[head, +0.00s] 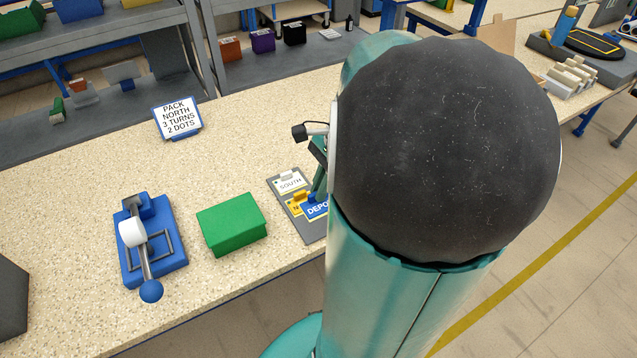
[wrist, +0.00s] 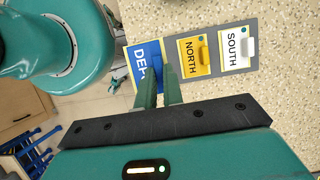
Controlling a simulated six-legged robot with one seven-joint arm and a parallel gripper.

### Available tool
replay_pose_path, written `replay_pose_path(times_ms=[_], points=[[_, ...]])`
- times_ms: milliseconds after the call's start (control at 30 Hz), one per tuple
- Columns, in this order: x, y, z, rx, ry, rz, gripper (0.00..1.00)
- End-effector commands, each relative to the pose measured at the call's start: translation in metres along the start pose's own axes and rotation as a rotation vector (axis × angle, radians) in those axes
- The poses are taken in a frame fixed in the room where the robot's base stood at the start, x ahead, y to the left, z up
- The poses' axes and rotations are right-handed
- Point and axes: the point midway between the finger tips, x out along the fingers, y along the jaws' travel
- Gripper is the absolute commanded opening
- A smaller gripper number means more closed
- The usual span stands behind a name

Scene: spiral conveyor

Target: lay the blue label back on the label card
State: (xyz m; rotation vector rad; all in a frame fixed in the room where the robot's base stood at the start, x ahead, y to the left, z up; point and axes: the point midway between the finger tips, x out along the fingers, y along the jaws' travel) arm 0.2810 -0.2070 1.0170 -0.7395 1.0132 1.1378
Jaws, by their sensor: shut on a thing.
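The blue label (head: 314,210), with white lettering of which "DEPO" shows, is in my gripper over the near end of the grey label card (head: 312,234). In the wrist view the blue label (wrist: 143,55) sits slightly tilted beside the yellow NORTH label (wrist: 193,56). The white SOUTH label (wrist: 236,48) lies at the other end of the card (wrist: 212,52). My gripper (wrist: 159,72) is shut on the blue label, and its fingers hide part of it. I cannot tell whether the label touches the card. My arm hides part of the card in the head view.
A green box (head: 232,224) and a blue fixture with a lever (head: 150,240) stand left of the card. A small sign reading PACK NORTH 3 TURNS 2 DOTS (head: 177,118) stands farther back. The speckled bench (head: 255,130) is clear behind the card.

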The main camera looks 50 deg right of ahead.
Motion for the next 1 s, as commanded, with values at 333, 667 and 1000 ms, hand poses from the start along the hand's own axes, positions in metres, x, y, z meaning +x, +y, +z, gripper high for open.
replay_pose_path(times_ms=[333,667,1000], points=[[0.017,0.001,-0.007,0.001,-0.001,0.0,0.0],[0.044,-0.001,-0.017,0.001,-0.002,0.0,0.0],[0.054,-0.002,-0.022,-0.001,0.0,-0.002,0.0]])
